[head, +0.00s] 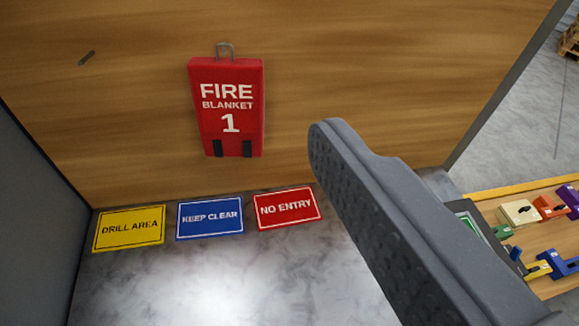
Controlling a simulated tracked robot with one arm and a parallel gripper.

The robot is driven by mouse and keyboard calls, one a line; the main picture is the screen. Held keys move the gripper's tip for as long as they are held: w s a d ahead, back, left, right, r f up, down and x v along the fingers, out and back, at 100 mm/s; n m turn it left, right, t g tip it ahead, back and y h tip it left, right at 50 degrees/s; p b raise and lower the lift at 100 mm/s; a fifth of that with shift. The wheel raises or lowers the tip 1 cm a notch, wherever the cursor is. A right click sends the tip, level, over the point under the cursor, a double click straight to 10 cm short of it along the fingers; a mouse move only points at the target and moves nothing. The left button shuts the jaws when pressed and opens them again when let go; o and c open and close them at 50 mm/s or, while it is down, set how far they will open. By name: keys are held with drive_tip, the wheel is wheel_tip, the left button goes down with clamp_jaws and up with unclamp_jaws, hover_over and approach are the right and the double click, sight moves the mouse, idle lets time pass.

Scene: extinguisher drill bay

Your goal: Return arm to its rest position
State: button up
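One dark grey finger of my gripper (328,135) reaches in from the lower right, its tip near the middle of the head view. It has a dimpled face on its left side and a smooth back on its right. I cannot make out a second finger, so the opening does not show. No held object shows at the fingertip. The finger appears in front of the floor and wooden wall, and its distance from them is unclear.
A red fire blanket pack (231,105) hangs on the wooden wall (120,110). Yellow (129,229), blue (210,217) and red (287,208) signs lie at its foot. A wooden board (485,197) with several coloured parts is at right. A pallet (570,38) shows top right.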

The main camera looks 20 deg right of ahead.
idle(0.3)
wheel_tip(320, 180, down, 3)
drive_tip(key=b, duration=0.2)
drive_tip(key=shift+r+b, duration=0.2)
drive_tip(key=shift+b, duration=0.15)
idle(0.6)
